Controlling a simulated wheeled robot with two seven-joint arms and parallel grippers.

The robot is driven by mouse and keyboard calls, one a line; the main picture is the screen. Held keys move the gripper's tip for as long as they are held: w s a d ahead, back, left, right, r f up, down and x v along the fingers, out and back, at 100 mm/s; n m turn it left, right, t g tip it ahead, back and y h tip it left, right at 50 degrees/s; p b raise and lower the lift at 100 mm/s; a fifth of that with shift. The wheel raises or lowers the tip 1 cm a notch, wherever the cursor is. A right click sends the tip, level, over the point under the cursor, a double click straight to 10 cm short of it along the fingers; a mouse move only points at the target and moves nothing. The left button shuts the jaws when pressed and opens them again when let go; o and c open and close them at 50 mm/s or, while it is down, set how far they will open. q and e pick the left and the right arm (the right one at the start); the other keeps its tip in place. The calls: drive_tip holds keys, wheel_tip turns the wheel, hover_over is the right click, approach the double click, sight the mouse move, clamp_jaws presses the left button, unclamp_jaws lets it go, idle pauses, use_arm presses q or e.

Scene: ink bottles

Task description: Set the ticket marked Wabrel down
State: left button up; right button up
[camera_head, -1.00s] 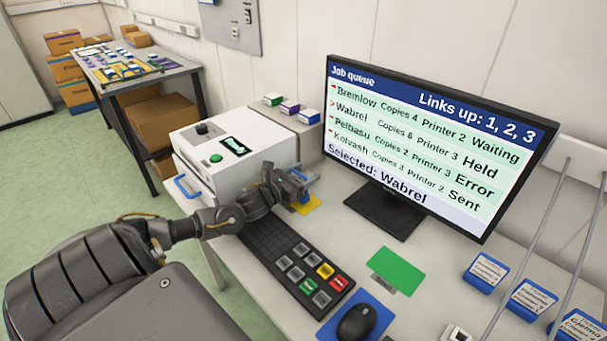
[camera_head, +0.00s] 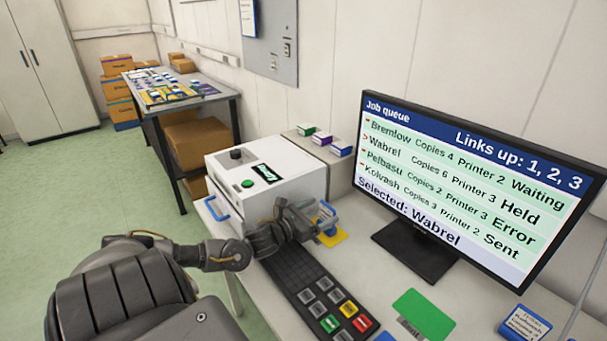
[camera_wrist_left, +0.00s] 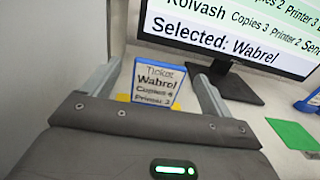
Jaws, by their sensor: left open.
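The Wabrel ticket (camera_wrist_left: 157,86) is a white-faced card in a blue holder, facing the left wrist camera. It stands upright at the yellow pad (camera_wrist_left: 122,97), between the two fingers of my left gripper (camera_wrist_left: 155,80). The fingers are spread, with a gap visible on each side of the ticket. In the head view my left gripper (camera_head: 318,222) is low over the desk beside the white printer, and only a blue part of the ticket (camera_head: 327,213) shows behind it. The yellow pad (camera_head: 333,238) lies beneath. My right gripper is out of view.
The monitor (camera_head: 470,185) reads "Selected: Wabrel" and stands to the right. The white printer (camera_head: 262,185) is just left of the gripper. A black keypad (camera_head: 318,292) and a green pad (camera_head: 423,312) lie in front. Another blue ticket (camera_head: 525,325) stands at lower right.

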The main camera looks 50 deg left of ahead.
use_arm(q)
drive_tip(key=s, duration=0.5)
drive_tip(key=shift+s+a, duration=0.2)
drive_tip(key=shift+s, duration=0.35)
drive_tip(key=shift+s+a, duration=0.1)
drive_tip(key=shift+s, duration=0.15)
